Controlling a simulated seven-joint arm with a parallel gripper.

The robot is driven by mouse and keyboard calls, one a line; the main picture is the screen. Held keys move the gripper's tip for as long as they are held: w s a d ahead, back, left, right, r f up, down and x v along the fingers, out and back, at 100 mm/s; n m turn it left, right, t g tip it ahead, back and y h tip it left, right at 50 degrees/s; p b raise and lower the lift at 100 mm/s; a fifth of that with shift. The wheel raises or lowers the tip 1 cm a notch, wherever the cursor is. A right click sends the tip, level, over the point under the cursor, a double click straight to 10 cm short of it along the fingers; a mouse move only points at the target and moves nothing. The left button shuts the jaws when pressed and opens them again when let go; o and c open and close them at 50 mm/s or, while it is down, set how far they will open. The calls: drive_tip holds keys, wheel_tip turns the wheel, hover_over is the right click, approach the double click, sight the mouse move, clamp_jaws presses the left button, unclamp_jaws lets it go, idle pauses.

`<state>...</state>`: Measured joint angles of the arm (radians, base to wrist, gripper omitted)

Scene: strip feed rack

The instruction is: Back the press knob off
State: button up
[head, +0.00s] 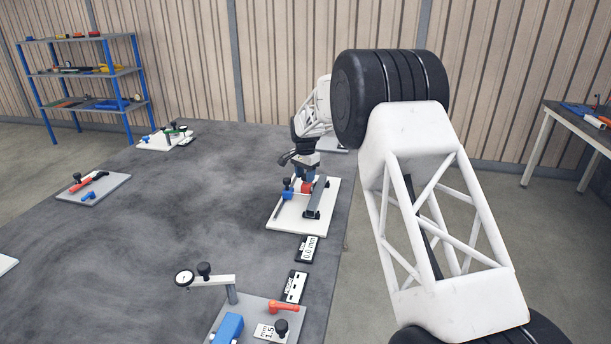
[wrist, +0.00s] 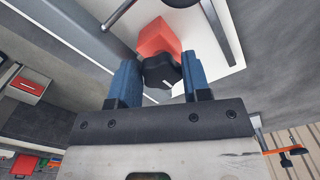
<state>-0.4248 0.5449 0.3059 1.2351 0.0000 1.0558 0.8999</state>
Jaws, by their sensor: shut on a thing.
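The press knob (wrist: 161,71) is black and lobed with a white mark, and sits at a red block (wrist: 158,37) in the wrist view. My gripper (wrist: 162,76) has its blue fingers on either side of the knob and is shut on it. In the head view my gripper (head: 304,176) reaches down over the red block (head: 307,187), on a white base plate (head: 285,222) with a dark grey rail (head: 317,197). The knob is hidden there by the gripper.
A blue part with a black knob (head: 287,184) stands left of my gripper. In front lie a 0.0 mm display (head: 307,249) and a black-and-white plate (head: 295,287). The table's left middle is clear.

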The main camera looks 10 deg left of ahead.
sight(305, 176)
drive_tip(key=shift+m, duration=0.4)
drive_tip(key=o, duration=0.9)
drive_tip(key=shift+o, duration=0.2)
drive_tip(key=shift+r, duration=0.1)
drive_tip(key=shift+r, duration=3.8)
drive_tip(key=shift+r, duration=0.1)
